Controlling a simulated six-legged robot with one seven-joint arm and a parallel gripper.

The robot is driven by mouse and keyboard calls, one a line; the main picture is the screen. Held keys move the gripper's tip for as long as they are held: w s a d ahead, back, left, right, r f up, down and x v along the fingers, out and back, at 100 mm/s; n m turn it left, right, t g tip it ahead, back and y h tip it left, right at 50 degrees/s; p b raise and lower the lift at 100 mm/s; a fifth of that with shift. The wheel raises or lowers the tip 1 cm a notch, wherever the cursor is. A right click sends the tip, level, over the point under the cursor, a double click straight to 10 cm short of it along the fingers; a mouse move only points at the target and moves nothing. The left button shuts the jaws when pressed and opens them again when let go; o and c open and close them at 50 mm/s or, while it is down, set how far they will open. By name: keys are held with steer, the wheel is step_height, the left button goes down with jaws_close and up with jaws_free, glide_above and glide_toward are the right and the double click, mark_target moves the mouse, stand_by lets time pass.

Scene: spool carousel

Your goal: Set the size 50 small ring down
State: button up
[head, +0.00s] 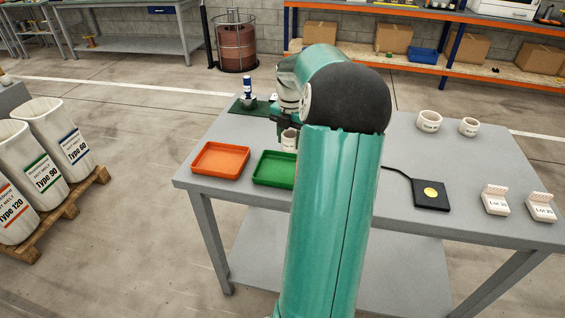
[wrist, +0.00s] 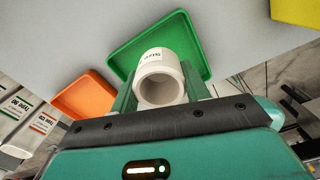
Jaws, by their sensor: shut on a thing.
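A white ring (head: 289,137) with a dark printed label is in my gripper (head: 285,124), in front of the table's back edge. In the wrist view the ring (wrist: 163,58) sits between the two fingers of my gripper (wrist: 160,88), its hollow opening towards the camera. The label is upside down there and its number is hard to read. Behind the ring is the green tray (wrist: 190,30); in the head view the green tray (head: 262,178) is partly hidden by my arm. Whether the ring touches the tray cannot be told.
An orange tray (head: 220,159) lies left of the green one. A yellow thing (wrist: 296,10) shows only in the wrist view. Two white rings (head: 429,122) (head: 469,127), a black pad (head: 431,205) and two white label blocks (head: 495,205) (head: 541,211) stand right. A green mat (head: 238,105) lies behind.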

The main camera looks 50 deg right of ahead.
mark_target(283, 172)
steer(key=a+f, duration=0.1)
steer(key=f, duration=0.1)
steer(key=a+f, duration=0.2)
steer(key=shift+w, duration=0.1)
steer(key=shift+a+f, duration=0.2)
steer(key=shift+f, duration=1.45)
steer(key=shift+f, duration=0.15)
steer(key=o, duration=1.1)
steer(key=shift+c, duration=0.2)
